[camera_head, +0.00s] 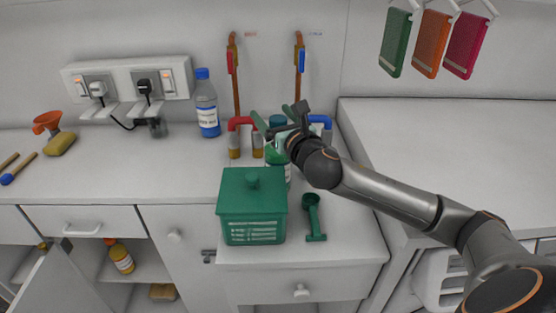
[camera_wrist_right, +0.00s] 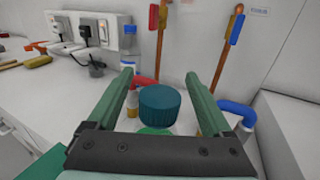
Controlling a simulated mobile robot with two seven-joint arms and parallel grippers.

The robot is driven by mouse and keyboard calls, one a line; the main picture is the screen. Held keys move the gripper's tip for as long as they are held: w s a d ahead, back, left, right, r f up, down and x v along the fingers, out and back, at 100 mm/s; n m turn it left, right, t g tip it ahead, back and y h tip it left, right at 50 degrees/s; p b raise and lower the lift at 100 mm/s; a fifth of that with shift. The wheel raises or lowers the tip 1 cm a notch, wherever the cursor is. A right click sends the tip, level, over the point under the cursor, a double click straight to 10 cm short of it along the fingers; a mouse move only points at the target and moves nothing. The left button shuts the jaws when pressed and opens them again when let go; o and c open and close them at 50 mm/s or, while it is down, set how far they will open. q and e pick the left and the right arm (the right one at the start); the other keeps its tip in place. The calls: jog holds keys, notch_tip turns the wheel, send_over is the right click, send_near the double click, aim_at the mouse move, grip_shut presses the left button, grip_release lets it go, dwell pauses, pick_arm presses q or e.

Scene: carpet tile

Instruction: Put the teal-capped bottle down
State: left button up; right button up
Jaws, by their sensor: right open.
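The teal-capped bottle (camera_head: 275,158) stands upright on the white counter, behind the green lidded box. Its green body and white label are partly hidden by my right gripper (camera_head: 275,122) and the box. In the right wrist view its teal cap (camera_wrist_right: 160,103) sits between the two green fingers of my right gripper (camera_wrist_right: 165,75). The fingers are open, with a gap on each side of the cap. My left gripper is in neither view.
The green lidded box (camera_head: 252,208) and a green scoop (camera_head: 313,218) are in front of the bottle. Red-handled (camera_head: 240,121) and blue-handled (camera_head: 320,119) pieces flank it. A blue-capped bottle (camera_head: 206,104) stands at the wall. The counter at left of the box is clear.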

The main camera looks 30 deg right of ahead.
jog(key=shift+w, duration=0.3)
grip_shut()
dwell(0.6)
jog(key=shift+r, duration=0.15)
dwell(0.6)
